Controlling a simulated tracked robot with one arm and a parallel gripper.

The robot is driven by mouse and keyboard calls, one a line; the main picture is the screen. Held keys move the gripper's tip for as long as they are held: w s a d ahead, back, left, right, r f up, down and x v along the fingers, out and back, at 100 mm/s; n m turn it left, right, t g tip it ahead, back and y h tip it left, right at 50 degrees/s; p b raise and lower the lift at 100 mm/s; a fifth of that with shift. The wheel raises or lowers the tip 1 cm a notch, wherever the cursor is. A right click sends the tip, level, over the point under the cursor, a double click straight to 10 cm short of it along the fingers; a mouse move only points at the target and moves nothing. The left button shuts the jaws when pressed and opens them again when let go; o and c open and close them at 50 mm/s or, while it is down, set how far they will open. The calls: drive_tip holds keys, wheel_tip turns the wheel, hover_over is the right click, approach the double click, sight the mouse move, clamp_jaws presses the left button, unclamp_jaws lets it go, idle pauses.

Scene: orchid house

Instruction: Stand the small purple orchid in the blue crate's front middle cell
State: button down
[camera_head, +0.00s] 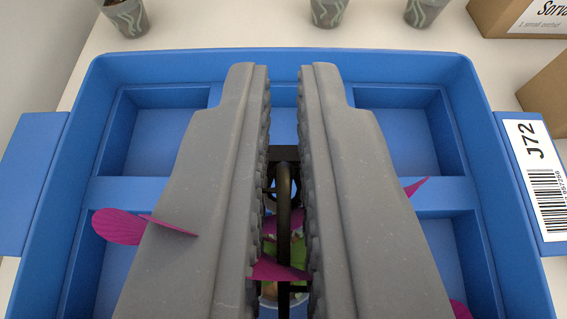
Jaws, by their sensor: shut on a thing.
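My gripper (283,90) reaches over the blue crate (283,62), above its middle column of cells. Its two grey jaws are shut on the small purple orchid, largely hidden behind and between them. Purple petals (128,227) stick out left of the jaws, and smaller bits show at the right. Between the jaws show a dark upright part, some green and a pale round rim lower down. I cannot tell whether the pot touches the crate floor. The front middle cell is mostly covered by the jaws.
The back left cell (165,140) and back right cell (400,140) look empty. A J72 label (540,170) is on the crate's right side. Several patterned grey pots (328,12) stand behind the crate on the pale bench. Cardboard boxes (515,22) stand at the right.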

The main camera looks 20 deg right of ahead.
drive_tip(key=shift+f, duration=0.15)
drive_tip(key=c, duration=1.6)
unclamp_jaws()
drive_tip(key=shift+o, duration=0.2)
drive_tip(key=shift+s+r, duration=0.15)
drive_tip(key=shift+r, duration=0.05)
drive_tip(key=v, duration=1.1)
drive_tip(key=shift+s+b, duration=0.3)
drive_tip(key=shift+s, duration=0.1)
drive_tip(key=shift+a+r, duration=0.15)
drive_tip(key=shift+r, duration=0.05)
